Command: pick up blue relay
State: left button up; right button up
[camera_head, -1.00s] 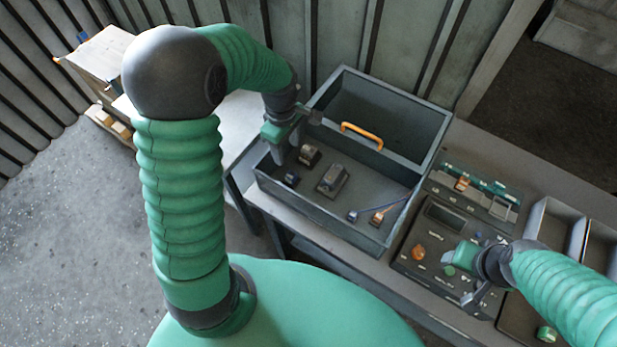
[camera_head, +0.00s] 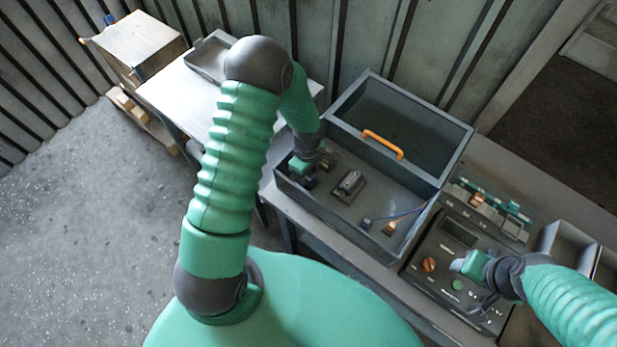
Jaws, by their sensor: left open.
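The blue relay (camera_head: 309,182) is a small dark blue block on the floor of the grey housing, near its left front corner, partly hidden by my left gripper. My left gripper (camera_head: 305,168) is open and reaches down into the housing right at the blue relay. I cannot tell whether its fingers touch or straddle it. My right gripper (camera_head: 470,268) is over the dark control panel on the right, and its jaws are not clear.
A brown-topped block (camera_head: 327,161) sits close behind the relay, and a larger grey component (camera_head: 349,186) lies to the right.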

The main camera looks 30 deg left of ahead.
pick_arm(q)
jog(key=shift+a, duration=0.2)
jog(key=c, duration=0.4)
jog(key=shift+d+r, duration=0.15)
jog(key=shift+d, duration=0.6)
jog(key=c, duration=0.7)
jog(key=shift+s+a, duration=0.1)
jog(key=shift+c, duration=0.2)
jog(key=shift+a, duration=0.2)
